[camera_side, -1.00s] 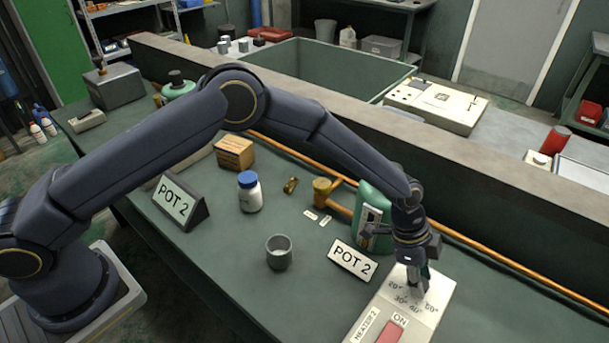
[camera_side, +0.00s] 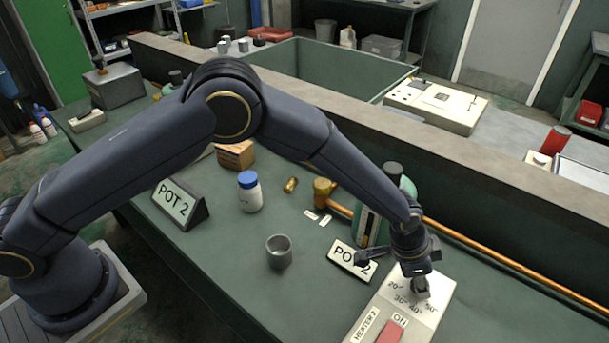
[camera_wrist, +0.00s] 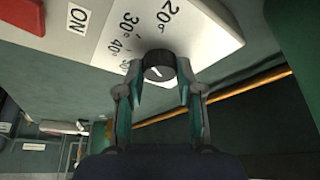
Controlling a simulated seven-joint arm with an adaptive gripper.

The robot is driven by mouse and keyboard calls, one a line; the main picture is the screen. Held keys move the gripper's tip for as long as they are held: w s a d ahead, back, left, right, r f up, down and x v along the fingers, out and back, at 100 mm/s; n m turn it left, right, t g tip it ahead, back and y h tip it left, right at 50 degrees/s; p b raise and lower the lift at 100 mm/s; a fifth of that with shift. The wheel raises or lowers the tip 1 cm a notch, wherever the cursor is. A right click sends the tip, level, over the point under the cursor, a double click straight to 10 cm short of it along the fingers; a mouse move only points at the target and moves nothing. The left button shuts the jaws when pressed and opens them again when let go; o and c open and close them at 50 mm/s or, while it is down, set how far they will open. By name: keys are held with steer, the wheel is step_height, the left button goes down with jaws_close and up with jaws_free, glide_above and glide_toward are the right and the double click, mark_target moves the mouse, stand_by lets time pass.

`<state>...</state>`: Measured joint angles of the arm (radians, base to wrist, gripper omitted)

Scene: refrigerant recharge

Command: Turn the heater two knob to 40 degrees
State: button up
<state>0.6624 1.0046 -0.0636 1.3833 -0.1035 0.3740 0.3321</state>
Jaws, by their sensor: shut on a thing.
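The heater two box (camera_side: 437,317) is a pale panel with a red ON switch (camera_side: 390,331) and temperature marks including 20, 30, 40 and 50 degrees. Its dark round knob (camera_side: 420,287) sits among the marks. In the wrist view the knob (camera_wrist: 159,67) has a short white pointer line; I cannot tell exactly which mark it points at. My gripper (camera_side: 418,279) is at the knob, tilted. In the wrist view my gripper (camera_wrist: 160,82) has one finger on each side of the knob, shut on it.
A POT 2 sign (camera_side: 347,262) and a green container (camera_side: 372,222) stand close to my wrist. A low wall (camera_side: 500,200) runs behind the bench.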

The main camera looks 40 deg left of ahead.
steer(key=n, duration=0.2)
steer(key=n+t+y, duration=0.1)
steer(key=n, duration=0.2)
steer(key=shift+s+d+y, duration=0.1)
steer(key=shift+d+y, duration=0.1)
steer(key=shift+y, duration=0.1)
steer(key=shift+n+t+y, duration=0.4)
steer(key=shift+n+y, duration=0.4)
steer(key=shift+n, duration=1.6)
steer(key=o, duration=1.2)
steer(key=shift+c, duration=0.2)
steer(key=v, duration=1.2)
